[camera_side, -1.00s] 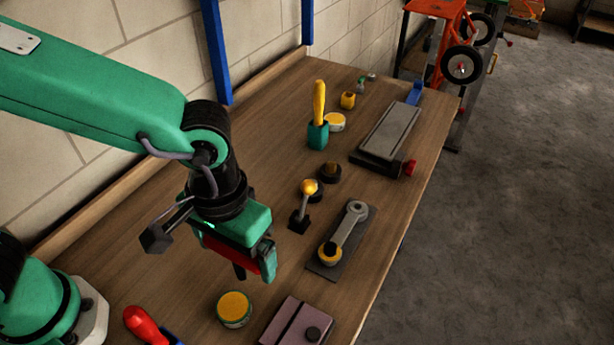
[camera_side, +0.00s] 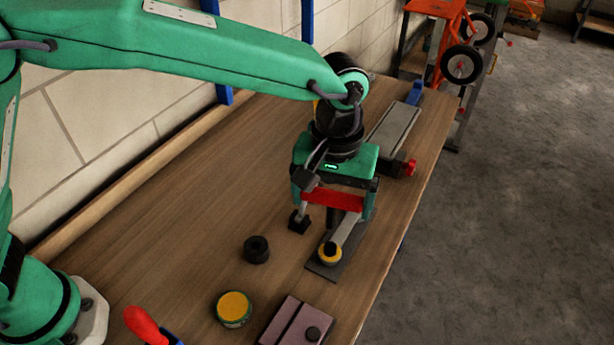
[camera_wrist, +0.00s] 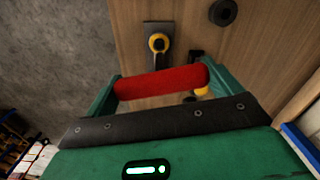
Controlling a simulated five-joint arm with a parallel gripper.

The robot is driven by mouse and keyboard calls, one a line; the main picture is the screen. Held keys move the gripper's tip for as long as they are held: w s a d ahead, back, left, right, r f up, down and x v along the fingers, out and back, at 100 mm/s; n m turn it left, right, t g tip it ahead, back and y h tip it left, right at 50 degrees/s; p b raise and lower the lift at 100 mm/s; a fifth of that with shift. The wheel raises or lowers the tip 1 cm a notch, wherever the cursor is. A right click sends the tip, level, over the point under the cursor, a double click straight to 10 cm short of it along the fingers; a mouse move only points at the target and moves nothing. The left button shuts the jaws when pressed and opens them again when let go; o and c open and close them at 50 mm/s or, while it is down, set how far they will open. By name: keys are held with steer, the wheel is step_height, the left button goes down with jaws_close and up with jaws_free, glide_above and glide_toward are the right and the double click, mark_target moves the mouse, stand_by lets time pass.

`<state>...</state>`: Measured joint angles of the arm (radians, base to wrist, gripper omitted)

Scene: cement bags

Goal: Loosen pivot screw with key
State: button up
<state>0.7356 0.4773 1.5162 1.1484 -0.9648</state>
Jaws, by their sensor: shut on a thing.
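My gripper (camera_side: 334,208) is shut on the red handle (camera_side: 332,200) of the key. The handle lies crosswise between the green fingers, as the wrist view (camera_wrist: 160,83) also shows. A dark shaft seems to hang below it. The gripper is above a dark plate (camera_side: 322,268) that carries a grey lever arm (camera_side: 345,232). The arm's near end has a yellow ring with a dark centre (camera_side: 330,254), also in the wrist view (camera_wrist: 157,43). Its far end is hidden behind my gripper. I cannot tell whether the key touches the arm, or which end holds the pivot screw.
A short post on a black base (camera_side: 299,222) stands just left of the plate. A black ring (camera_side: 257,249), a yellow-topped tin (camera_side: 233,308), a purple block (camera_side: 295,322) and a red-handled tool (camera_side: 145,325) lie nearer. A grey vise-like block (camera_side: 395,130) is behind. The left tabletop is clear.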

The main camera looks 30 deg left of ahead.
mark_target(332, 224)
steer(key=shift+w+d, duration=0.1)
steer(key=shift+w, duration=0.2)
steer(key=shift+f, duration=0.2)
steer(key=shift+f, duration=2.75)
steer(key=shift+f, duration=0.85)
steer(key=shift+n, duration=1.3)
steer(key=shift+n, duration=1.2)
